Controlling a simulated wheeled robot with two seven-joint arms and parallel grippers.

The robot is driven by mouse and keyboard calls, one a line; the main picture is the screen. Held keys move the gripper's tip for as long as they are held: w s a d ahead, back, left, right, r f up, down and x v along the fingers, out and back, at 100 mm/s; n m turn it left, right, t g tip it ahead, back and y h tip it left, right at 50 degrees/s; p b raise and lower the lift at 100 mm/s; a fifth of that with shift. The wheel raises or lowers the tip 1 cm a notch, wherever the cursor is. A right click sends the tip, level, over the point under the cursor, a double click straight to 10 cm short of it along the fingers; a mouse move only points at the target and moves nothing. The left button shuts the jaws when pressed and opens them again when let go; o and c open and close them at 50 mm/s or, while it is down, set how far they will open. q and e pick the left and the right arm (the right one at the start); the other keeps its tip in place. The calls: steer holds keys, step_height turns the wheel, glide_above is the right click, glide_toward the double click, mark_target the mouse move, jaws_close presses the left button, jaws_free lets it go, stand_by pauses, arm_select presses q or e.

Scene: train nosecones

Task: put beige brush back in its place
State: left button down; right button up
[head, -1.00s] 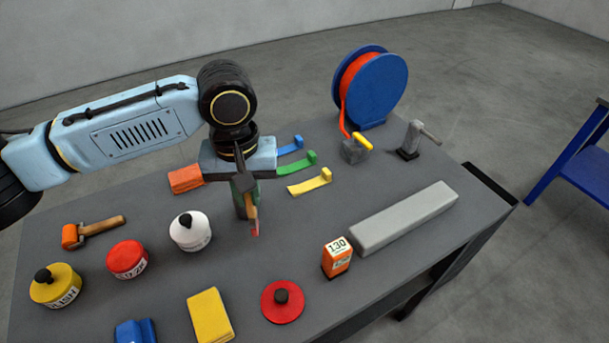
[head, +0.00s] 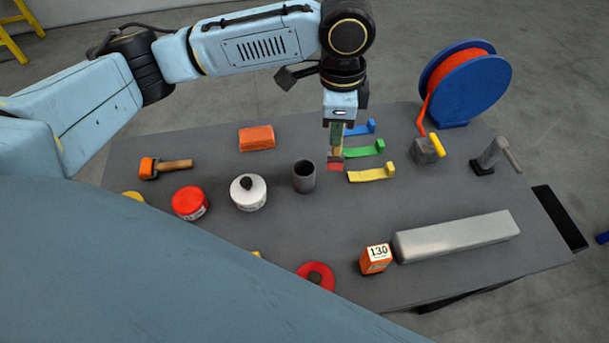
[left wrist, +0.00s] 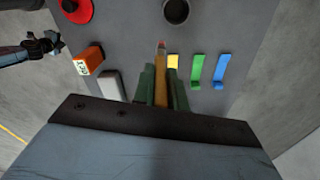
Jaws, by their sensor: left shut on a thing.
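My left gripper (head: 337,136) is shut on the beige brush (head: 336,153), which points down with its reddish end lowest. In the left wrist view the brush (left wrist: 161,68) lies between the green fingers of my left gripper (left wrist: 161,82). A dark grey open cup (head: 304,176) stands upright on the table, left of the brush in the head view. The cup also shows at the top of the left wrist view (left wrist: 176,12). The brush is outside and beside the cup. My right gripper (left wrist: 42,46) appears at the left of the left wrist view, too small to read its jaws.
Blue, green (head: 365,149) and yellow (head: 371,174) strips lie just right of the brush. A white pot (head: 248,192) stands left of the cup. A blue reel (head: 458,84), grey bar (head: 458,236) and orange block (head: 376,259) are farther right. My pale blue body part covers the lower left.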

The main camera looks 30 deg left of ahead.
arm_select(q)
steer(key=a+r+m+p, duration=0.4)
steer(key=a+m, duration=0.2)
steer(key=m, duration=0.4)
step_height(320, 180, down, 10)
steer(key=shift+s+a+m, duration=0.15)
steer(key=shift+s+m, duration=0.15)
steer(key=shift+s, duration=0.05)
steer(key=c, duration=1.4)
jaws_free()
steer(key=shift+r, duration=0.1)
step_height(320, 180, up, 12)
